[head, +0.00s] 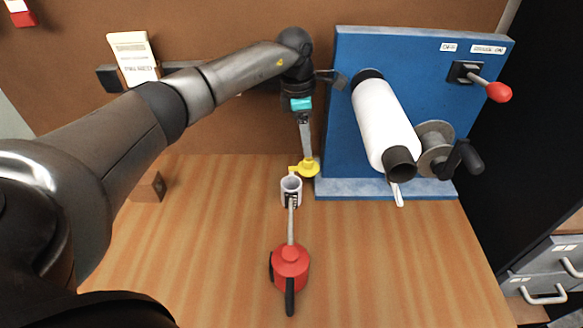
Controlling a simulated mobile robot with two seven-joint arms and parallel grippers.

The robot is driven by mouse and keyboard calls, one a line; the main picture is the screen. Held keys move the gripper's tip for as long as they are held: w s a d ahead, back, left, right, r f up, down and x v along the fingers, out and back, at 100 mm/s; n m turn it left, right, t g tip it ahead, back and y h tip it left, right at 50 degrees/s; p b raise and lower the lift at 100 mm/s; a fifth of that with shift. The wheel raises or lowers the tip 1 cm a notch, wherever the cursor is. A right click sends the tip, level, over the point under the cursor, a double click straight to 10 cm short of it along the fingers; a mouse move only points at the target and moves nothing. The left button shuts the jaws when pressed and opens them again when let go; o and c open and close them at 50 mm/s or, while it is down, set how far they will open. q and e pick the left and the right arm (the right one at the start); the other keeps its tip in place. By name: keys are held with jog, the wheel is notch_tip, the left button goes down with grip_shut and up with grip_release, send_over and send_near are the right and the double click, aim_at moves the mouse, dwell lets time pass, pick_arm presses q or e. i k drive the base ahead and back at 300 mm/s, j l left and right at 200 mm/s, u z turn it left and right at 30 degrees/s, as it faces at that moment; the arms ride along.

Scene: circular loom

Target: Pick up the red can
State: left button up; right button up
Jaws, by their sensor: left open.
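The red can (291,262) stands on the wooden table (200,270) at the bottom middle. It has a black handle toward me and a long thin grey spout pointing away, which overlaps a white mug with dark print (291,194). I cannot tell whether the spout touches the mug. My left arm reaches in from the left and bends down at the top middle. My left gripper (298,107) is open, farther back than the can and well apart from it. Its fingertips are hard to make out. My right gripper is not in view.
A blue machine panel (345,130) with a white roll (385,125), a crank and a red-knobbed lever (497,91) stands at the right. A yellow-based grey tool (305,168) stands behind the mug. A brown block (150,187) lies left.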

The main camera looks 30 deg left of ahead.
aim_at(289, 264)
jog(key=k, duration=1.5)
